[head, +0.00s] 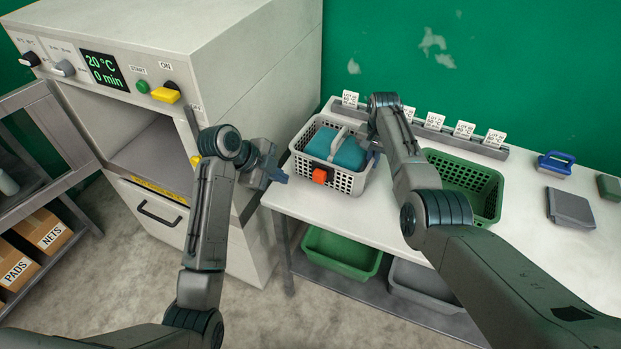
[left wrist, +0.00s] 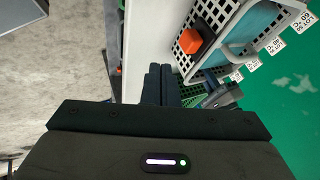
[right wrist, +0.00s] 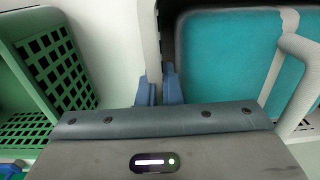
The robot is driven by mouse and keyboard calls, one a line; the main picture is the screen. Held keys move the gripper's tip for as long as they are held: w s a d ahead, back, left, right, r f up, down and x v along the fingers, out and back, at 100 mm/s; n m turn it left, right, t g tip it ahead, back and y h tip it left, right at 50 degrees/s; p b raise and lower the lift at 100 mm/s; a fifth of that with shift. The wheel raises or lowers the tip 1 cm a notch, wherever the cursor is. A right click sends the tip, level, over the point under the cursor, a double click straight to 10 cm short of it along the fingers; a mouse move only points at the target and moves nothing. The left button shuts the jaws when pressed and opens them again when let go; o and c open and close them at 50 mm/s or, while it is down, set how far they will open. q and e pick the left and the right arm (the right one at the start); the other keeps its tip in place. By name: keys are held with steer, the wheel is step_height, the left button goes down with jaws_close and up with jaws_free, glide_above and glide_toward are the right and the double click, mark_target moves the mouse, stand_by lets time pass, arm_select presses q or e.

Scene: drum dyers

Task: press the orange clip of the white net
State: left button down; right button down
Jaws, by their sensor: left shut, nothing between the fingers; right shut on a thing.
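The white net (head: 345,182) is a basket with perforated walls and a handle, standing at the left end of the white table. It holds teal contents (head: 350,154). Its orange clip (head: 320,175) is on the front wall and also shows in the left wrist view (left wrist: 197,38). My left gripper (head: 281,177) is shut and empty, left of the clip and apart from it; its fingers (left wrist: 160,84) show below the clip in the left wrist view. My right gripper (right wrist: 159,85) is shut on the net's rim (right wrist: 153,40). In the head view its arm hides its fingers.
A green basket (head: 470,185) stands right of the net. A rack of labelled cards (head: 430,132) runs along the back. A grey machine (head: 235,65) with an open chamber stands left. Green (head: 342,250) and grey (head: 420,280) bins sit under the table.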

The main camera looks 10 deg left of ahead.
mark_target(319, 176)
arm_select(q)
steer(key=shift+s, duration=0.1)
steer(key=shift+f, duration=0.1)
steer(key=x, duration=1)
steer(key=shift+w+d, duration=0.15)
steer(key=shift+w, duration=0.1)
steer(key=shift+w+d, duration=0.2)
steer(key=shift+w, duration=0.35)
steer(key=shift+w+d, duration=0.2)
steer(key=shift+w, duration=0.35)
steer(key=shift+w+d, duration=0.2)
steer(key=shift+w, duration=0.35)
